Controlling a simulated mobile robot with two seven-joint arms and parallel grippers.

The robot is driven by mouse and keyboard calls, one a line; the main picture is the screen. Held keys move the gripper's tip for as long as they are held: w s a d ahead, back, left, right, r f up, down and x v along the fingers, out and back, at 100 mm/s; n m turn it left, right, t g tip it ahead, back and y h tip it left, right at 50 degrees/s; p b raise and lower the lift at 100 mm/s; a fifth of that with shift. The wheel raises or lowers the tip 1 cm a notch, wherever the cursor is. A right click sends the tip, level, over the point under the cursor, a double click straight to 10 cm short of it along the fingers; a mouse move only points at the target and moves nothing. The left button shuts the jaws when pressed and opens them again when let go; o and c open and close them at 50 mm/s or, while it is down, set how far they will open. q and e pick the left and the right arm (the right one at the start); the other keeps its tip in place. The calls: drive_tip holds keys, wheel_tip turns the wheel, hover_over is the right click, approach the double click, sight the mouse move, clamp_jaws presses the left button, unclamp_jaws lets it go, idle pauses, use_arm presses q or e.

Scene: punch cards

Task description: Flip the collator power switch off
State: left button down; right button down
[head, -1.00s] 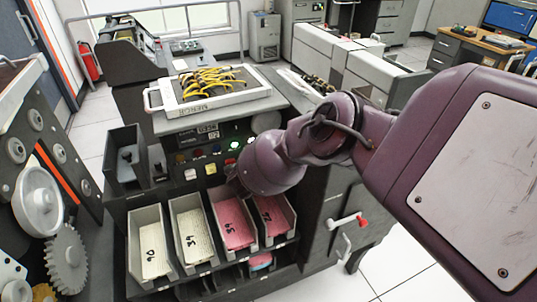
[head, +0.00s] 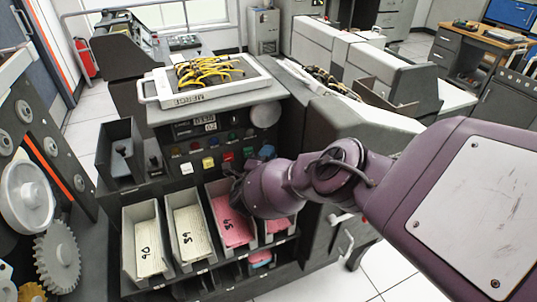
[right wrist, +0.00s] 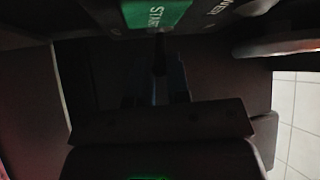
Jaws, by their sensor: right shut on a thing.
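The collator (head: 290,120) is a dark cabinet with a front panel of coloured buttons and lamps. A green lamp (head: 232,136) on it looks unlit. My right gripper (head: 237,184) is at the lower panel, below a red button (head: 228,157) and above the card bins. In the right wrist view it is very dark; a green key marked START (right wrist: 157,14) shows at the top, with lettering ending in "WER" to its right. A small dark lever (right wrist: 159,56) shows below that key, where my right gripper is shut. The switch is hidden by the gripper in the head view. My left gripper is out of view.
Bins with white cards (head: 148,240) and pink cards (head: 232,218) stand just below the gripper. A tray of yellow cables (head: 215,92) rests on top. A gear machine (head: 55,258) stands at the left. Floor at the lower right is clear.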

drive_tip(key=shift+f, duration=0.1)
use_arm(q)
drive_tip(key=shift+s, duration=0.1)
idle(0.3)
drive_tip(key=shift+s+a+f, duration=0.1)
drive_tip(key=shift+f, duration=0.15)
use_arm(e)
drive_tip(key=c, duration=1.1)
unclamp_jaws()
drive_tip(key=shift+s, duration=0.1)
drive_tip(key=p+v, duration=0.1)
drive_tip(key=v, duration=0.8)
drive_tip(key=shift+s+a+p, duration=0.25)
drive_tip(key=shift+p, duration=0.1)
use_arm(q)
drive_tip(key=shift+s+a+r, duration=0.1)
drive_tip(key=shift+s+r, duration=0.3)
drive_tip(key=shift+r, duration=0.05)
use_arm(e)
drive_tip(key=shift+s+a+f, duration=0.2)
drive_tip(key=shift+s, duration=0.25)
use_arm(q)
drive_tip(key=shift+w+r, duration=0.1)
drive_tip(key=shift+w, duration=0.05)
